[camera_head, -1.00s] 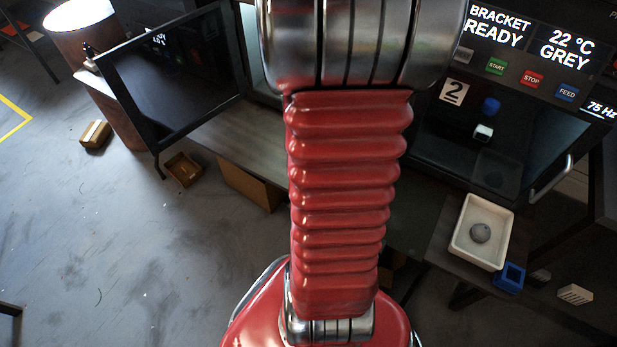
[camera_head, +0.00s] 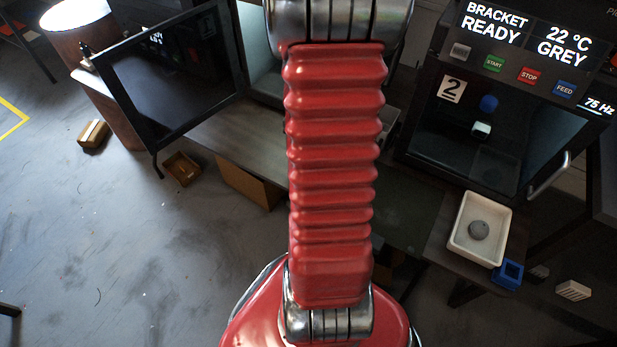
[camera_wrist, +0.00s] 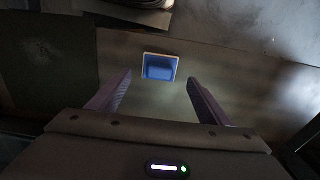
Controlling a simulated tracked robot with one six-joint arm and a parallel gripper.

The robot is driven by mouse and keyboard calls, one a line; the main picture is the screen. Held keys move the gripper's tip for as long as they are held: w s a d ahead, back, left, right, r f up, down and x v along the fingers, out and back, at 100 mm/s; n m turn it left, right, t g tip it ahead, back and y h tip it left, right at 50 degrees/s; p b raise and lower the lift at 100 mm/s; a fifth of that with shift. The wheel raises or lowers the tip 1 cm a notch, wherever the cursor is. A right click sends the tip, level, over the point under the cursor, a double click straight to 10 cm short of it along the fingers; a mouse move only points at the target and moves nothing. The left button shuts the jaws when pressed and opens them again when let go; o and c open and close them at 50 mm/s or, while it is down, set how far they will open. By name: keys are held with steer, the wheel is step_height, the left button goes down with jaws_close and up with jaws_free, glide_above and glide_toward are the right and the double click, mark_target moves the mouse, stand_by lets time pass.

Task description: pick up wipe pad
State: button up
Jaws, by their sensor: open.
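In the wrist view, a small pad with a blue block on a pale base (camera_wrist: 160,67), which looks like the wipe pad, lies on a flat brownish surface (camera_wrist: 225,70). My gripper (camera_wrist: 160,85) is open, its two fingers spread to the left and right of the pad in the picture. The pad shows just beyond the fingertips, with nothing between the fingers. In the head view my red arm hides the middle of the scene, and I cannot make out my gripper there.
A printer with an open door (camera_head: 175,75) stands at left, and a closed one (camera_head: 490,130) with START and STOP buttons at right. Cardboard boxes lie on the floor.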

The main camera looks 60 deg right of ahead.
steer(key=shift+f, duration=2.6)
steer(key=c, duration=1)
steer(key=shift+r, duration=5.05)
